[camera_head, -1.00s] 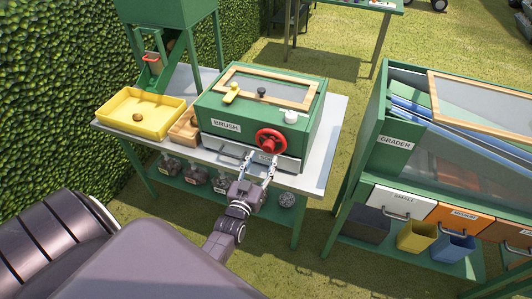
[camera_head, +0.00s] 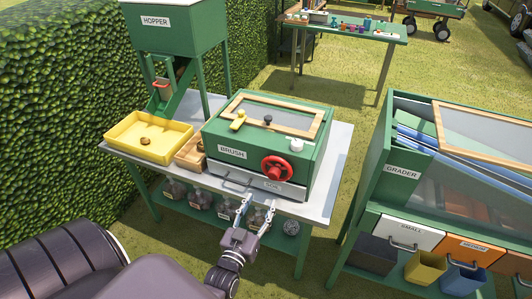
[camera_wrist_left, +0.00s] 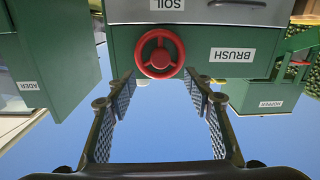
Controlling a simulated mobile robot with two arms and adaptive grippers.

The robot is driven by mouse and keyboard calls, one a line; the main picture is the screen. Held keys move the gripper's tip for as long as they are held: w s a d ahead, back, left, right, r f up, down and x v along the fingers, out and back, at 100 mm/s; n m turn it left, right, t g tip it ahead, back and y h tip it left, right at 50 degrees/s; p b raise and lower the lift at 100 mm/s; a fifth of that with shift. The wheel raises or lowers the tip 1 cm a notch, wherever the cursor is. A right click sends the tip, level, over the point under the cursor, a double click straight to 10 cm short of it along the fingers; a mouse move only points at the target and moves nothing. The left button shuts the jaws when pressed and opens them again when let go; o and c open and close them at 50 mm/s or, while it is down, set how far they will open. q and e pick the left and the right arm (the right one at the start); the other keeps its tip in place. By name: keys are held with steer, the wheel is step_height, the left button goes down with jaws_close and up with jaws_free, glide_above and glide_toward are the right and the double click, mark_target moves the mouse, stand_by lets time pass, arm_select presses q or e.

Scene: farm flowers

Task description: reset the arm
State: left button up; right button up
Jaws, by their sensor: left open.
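My left gripper (camera_head: 252,216) is open and empty in front of the green brush machine (camera_head: 310,168), just below its front drawer edge in the head view. The left wrist view shows its two fingers (camera_wrist_left: 160,108) spread apart with nothing between them. The red handwheel (camera_head: 277,169) on the machine's front is beyond the fingertips; it also shows upside down in the left wrist view (camera_wrist_left: 159,54). I see a gap between the fingers and the wheel. My right gripper is not in view.
A yellow tray (camera_head: 173,153) with a brown item stands left of the machine, under the hopper (camera_head: 158,45). The grader (camera_head: 385,190) stands to the right, with bins below. Jars (camera_head: 200,199) sit on the lower shelf. Grass lies between the benches.

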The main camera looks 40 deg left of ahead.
arm_select(q)
steer(key=shift+f, duration=0.1)
steer(key=s+d+f+m+g+h+b, duration=0.1)
steer(key=s+d+f+g, duration=0.25)
steer(key=f, duration=0.65)
steer(key=s+d+f+m+g+h+b, duration=0.15)
steer(key=s+d+f, duration=0.3)
steer(key=f, duration=0.55)
steer(key=s+d+f+m+g+h, duration=0.1)
steer(key=s+d+f+g+h, duration=0.2)
steer(key=f, duration=0.8)
steer(key=s+f+g, duration=0.2)
steer(key=s+f, duration=0.3)
steer(key=s, duration=0.4)
steer(key=s+f+m+g+b, duration=0.1)
steer(key=s+f+g, duration=0.2)
steer(key=s+f, duration=0.3)
steer(key=s+f+m+g+b, duration=0.1)
steer(key=s+f+g, duration=0.2)
steer(key=s, duration=1.1)
step_height(320, 180, down, 2)
steer(key=shift+s+f+y, duration=0.2)
steer(key=shift+s+y, duration=0.05)
steer(key=shift+y, duration=0.2)
steer(key=shift+m, duration=0.25)
